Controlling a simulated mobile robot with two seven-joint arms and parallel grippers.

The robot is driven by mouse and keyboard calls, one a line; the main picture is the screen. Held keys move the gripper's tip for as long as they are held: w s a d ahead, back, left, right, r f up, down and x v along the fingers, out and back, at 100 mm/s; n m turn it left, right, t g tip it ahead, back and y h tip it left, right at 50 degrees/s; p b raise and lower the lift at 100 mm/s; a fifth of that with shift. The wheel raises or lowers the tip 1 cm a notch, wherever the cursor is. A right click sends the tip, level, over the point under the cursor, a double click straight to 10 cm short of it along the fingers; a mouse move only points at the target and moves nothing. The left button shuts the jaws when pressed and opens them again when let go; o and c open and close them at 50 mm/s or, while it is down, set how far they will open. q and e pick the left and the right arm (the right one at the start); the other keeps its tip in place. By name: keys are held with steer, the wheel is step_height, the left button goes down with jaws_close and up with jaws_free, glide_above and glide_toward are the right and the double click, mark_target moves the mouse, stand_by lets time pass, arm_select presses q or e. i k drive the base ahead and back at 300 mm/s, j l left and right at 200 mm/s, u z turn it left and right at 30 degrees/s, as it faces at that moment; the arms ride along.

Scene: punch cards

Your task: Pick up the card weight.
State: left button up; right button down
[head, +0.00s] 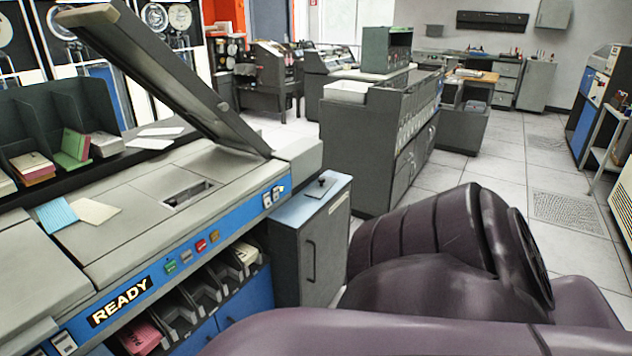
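What looks like the card weight (319,188), a small flat grey plate with a dark knob, lies on the blue-grey top of a low grey cabinet (318,250). The cabinet stands at the right end of the card machine (150,225). A large purple arm link of mine fills the lower right and passes close in front of the cabinet. No gripper of mine shows, and nothing is seen touching the weight.
The machine has a raised slanted lid (170,80), loose blue (58,214) and cream cards (96,210) on top, and pockets below. A card rack (60,130) stands behind it. A grey card file cabinet (375,140) stands beyond. Open tiled floor (480,165) lies right.

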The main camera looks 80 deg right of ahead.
mark_target(323, 184)
steer(key=z, duration=2.45)
